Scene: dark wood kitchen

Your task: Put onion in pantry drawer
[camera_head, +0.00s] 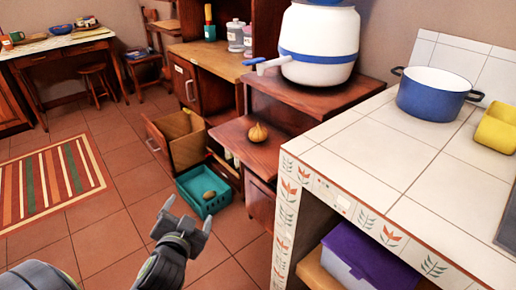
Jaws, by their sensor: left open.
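A small golden-brown onion (258,132) sits on a low reddish wood shelf (232,137) below the white and blue water container. A wooden drawer (184,144) is pulled open from the cabinet to the left of the shelf, its top open. My left gripper (187,217) is in the lower part of the view, open and empty, in front of the teal crate and well short of the onion. My right gripper is not in view.
A teal crate (218,203) with a brownish round item (209,195) stands on the floor below the drawer. A tiled counter (372,145) with a blue pot (433,95) fills the right. Tiled floor is clear at left, beside a striped rug (48,185).

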